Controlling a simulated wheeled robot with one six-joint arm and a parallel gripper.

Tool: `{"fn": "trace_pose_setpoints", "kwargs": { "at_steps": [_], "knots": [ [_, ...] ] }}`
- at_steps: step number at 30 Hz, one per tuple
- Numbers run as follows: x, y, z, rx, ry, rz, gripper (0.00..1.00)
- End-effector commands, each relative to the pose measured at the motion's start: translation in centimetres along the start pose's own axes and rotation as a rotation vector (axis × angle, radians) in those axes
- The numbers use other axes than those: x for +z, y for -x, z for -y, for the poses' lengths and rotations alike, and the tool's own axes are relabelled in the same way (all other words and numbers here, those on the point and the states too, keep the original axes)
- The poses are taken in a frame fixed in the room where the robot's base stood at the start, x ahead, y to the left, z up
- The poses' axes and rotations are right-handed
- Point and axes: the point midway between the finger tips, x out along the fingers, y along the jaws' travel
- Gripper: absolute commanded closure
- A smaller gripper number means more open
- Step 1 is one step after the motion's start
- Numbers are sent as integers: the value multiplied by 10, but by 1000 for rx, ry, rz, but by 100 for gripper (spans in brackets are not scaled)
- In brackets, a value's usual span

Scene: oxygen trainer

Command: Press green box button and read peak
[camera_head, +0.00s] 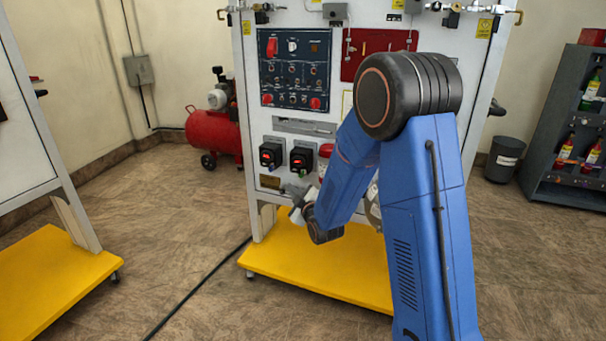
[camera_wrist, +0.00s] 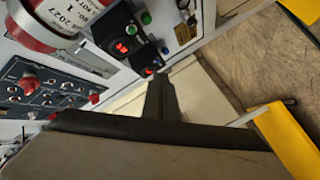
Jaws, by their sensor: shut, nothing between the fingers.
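Two black boxes with red lit displays, the left box (camera_head: 270,155) and the right box (camera_head: 302,158), sit low on the white trainer panel (camera_head: 247,75). In the wrist view one box (camera_wrist: 122,46) shows a lit red display, with a green button (camera_wrist: 146,18) beside it. The digits are too small to read surely. My gripper (camera_wrist: 160,82) is shut and empty, its fingers pointing toward the lower panel, apart from the buttons. In the head view my gripper (camera_head: 297,202) is below the boxes.
A red and white cylinder (camera_wrist: 55,20) is near the wrist camera. A blue control panel (camera_head: 295,68) with red knobs and a red panel (camera_head: 365,48) sit above. A yellow base (camera_head: 320,265) juts out below. A red compressor (camera_head: 213,130) stands behind left.

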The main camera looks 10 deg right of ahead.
Motion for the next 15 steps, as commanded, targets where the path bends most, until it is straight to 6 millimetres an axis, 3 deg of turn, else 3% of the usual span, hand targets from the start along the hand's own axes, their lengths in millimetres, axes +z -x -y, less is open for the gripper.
{"fn": "trace_pose_setpoints", "kwargs": {
  "at_steps": [15],
  "knots": [
    [9,-11,-10,2,-2,1,100]
  ]
}}
